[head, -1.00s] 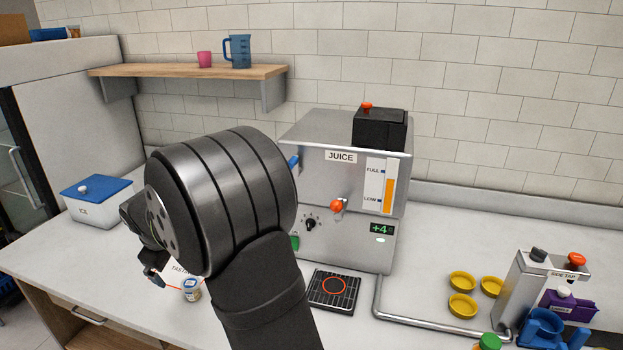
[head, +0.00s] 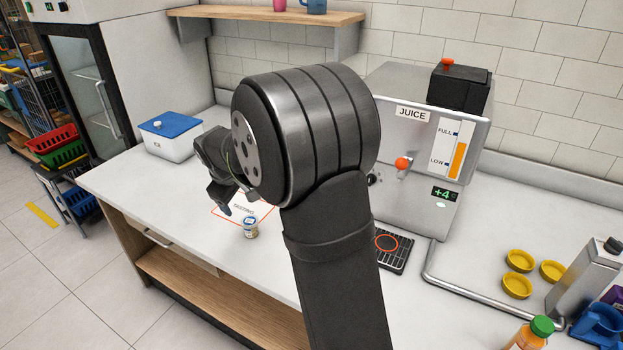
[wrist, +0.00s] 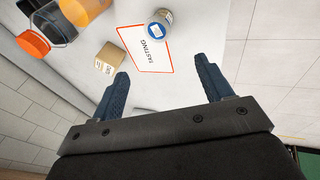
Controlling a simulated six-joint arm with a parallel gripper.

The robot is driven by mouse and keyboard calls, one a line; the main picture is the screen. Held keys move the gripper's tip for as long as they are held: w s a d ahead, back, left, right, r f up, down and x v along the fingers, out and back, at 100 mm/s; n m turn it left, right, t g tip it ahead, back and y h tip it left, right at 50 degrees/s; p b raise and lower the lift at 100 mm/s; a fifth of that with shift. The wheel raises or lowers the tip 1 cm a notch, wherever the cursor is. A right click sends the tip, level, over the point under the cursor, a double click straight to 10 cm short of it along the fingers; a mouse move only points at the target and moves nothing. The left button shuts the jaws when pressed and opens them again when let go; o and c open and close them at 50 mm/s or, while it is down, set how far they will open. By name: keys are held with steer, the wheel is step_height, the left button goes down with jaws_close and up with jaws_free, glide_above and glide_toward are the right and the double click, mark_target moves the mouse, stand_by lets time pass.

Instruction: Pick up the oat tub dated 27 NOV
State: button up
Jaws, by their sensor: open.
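A small tub with a blue and white lid (head: 250,228) stands on the white counter, at the near edge of the TASTING card (head: 238,211). In the wrist view the tub (wrist: 160,25) is at the top middle, at the card's edge. Its printing is too small to read, so I cannot tell its date. My gripper (wrist: 162,72) is open and empty, with its two blue fingers apart. The tub is beyond the fingertips, not between them. In the head view my gripper (head: 222,198) is above the counter, left of the tub, partly hidden by my wrist.
A small tan labelled block (wrist: 108,57) lies beside the card. A white box with a blue lid (head: 170,135) stands at the back left. The juice machine (head: 425,150) is to the right, with a drip grate (head: 398,258) before it. The counter's front edge is close to the tub.

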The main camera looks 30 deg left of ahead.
steer(key=m+g, duration=0.3)
glide_toward(250, 221)
steer(key=shift+y, duration=0.4)
steer(key=x, duration=0.4)
steer(key=d+x, duration=0.1)
steer(key=x, duration=0.2)
steer(key=shift+w+f, duration=0.1)
steer(key=shift+a+x, duration=0.2)
steer(key=shift+x, duration=2.65)
steer(key=shift+c, duration=0.2)
steer(key=c, duration=0.9)
steer(key=shift+o, duration=0.2)
steer(key=shift+r, duration=0.2)
